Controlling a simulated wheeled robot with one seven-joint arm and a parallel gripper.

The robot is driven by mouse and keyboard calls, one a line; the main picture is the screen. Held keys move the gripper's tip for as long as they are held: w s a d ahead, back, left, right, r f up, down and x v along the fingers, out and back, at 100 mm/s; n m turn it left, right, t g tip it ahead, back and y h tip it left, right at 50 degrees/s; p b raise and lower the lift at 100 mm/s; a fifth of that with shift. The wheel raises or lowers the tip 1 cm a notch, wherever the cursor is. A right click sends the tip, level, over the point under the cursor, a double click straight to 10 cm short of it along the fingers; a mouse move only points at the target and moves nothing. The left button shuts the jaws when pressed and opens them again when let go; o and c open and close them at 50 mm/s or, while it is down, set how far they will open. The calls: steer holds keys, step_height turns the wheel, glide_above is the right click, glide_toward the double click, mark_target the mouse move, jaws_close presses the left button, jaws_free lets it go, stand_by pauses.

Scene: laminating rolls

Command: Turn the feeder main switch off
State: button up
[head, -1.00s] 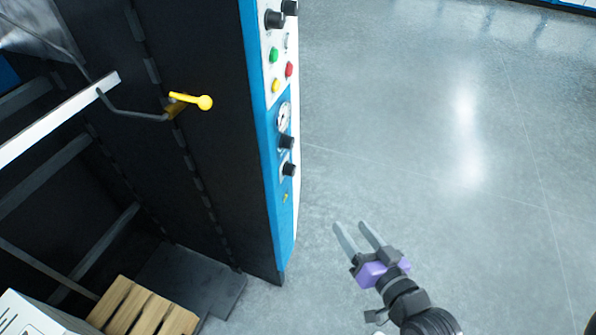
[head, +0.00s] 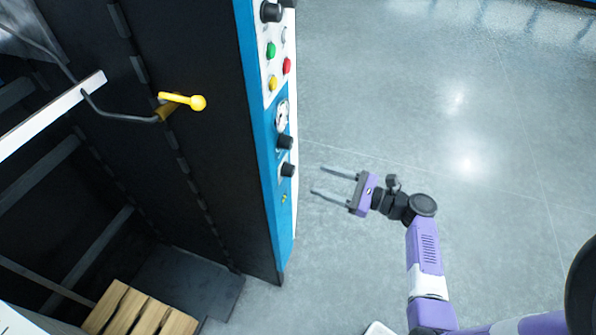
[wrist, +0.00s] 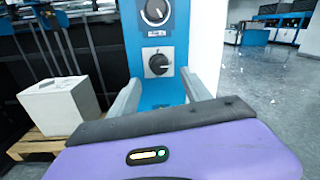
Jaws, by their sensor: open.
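The control panel (head: 267,150) is a narrow blue and white strip on the dark machine's right edge. A black rotary knob (head: 288,170) sits low on it, with another black knob (head: 285,142) just above. In the wrist view a lower black knob (wrist: 158,62) on a pale plate and an upper knob (wrist: 155,12) face me. I cannot read which one is labelled the feeder main switch. My gripper (head: 318,181) is open and empty, apart from the panel on its right, its fingers pointing at it. In the wrist view my fingers (wrist: 160,84) flank the lower knob's line.
Green (head: 271,50), red (head: 287,66) and yellow (head: 273,83) buttons and a gauge (head: 282,113) sit higher on the panel. A yellow lever (head: 182,100) sticks out on the machine's side. A pallet (head: 138,310) stands at lower left. Floor to the right is clear.

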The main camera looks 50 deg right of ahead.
mark_target(293, 172)
steer(key=shift+p+x, duration=0.55)
steer(key=shift+x, duration=3.45)
steer(key=shift+s+a+f, duration=0.1)
steer(key=shift+c, duration=0.3)
jaws_close()
